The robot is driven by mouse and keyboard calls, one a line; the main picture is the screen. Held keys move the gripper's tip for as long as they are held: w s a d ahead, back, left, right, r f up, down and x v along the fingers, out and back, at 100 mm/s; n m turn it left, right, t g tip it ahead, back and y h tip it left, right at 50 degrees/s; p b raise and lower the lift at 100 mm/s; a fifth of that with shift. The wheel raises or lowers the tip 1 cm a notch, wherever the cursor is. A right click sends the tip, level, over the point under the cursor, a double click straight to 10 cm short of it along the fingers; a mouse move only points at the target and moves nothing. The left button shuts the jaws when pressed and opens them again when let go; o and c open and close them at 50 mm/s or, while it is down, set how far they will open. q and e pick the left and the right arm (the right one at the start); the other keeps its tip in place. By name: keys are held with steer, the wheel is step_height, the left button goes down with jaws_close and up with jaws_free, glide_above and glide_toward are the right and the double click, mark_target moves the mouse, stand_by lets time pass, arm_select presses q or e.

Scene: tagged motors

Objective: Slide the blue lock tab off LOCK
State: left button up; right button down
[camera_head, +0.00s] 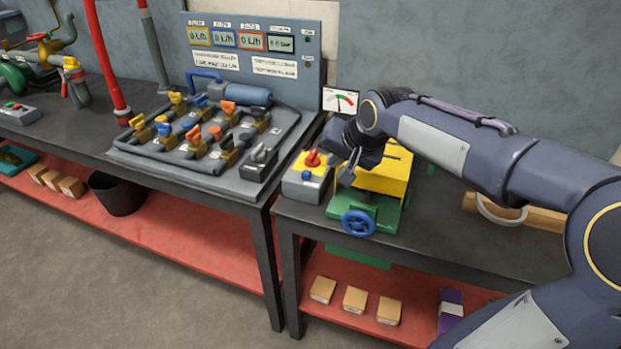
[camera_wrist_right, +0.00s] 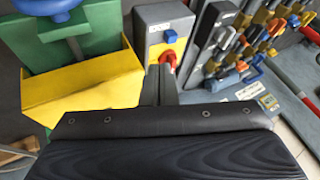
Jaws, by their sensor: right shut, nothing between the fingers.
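A grey switch box with a yellow top (camera_head: 293,184) stands at the left end of the right table. It carries a red rotary knob (camera_head: 313,159) and a small blue tab (camera_head: 306,175) below it. In the right wrist view the blue tab (camera_wrist_right: 170,37) sits on the box face beside the red knob (camera_wrist_right: 168,57). No LOCK lettering is readable. My right gripper (camera_head: 346,176) is shut and empty, just right of the box. Its fingers (camera_wrist_right: 158,84) point towards the box's knob side in the wrist view; contact cannot be told. My left gripper is out of view.
A yellow and green machine (camera_head: 388,180) with a blue handwheel (camera_head: 358,222) stands right beside the box, partly behind my gripper. A board of coloured valves (camera_head: 205,135) fills the left table. A gauge (camera_head: 341,101) stands behind. The table right of the machine is partly clear.

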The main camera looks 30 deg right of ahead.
mark_target(303, 172)
steer(key=b+x, duration=0.1)
steer(key=x, duration=0.9)
stand_by(0.3)
steer(key=w+a, duration=0.1)
steer(key=w+a+b, duration=0.1)
steer(key=shift+w+a+f, duration=0.1)
steer(key=shift+w+a, duration=0.05)
steer(key=shift+w, duration=0.15)
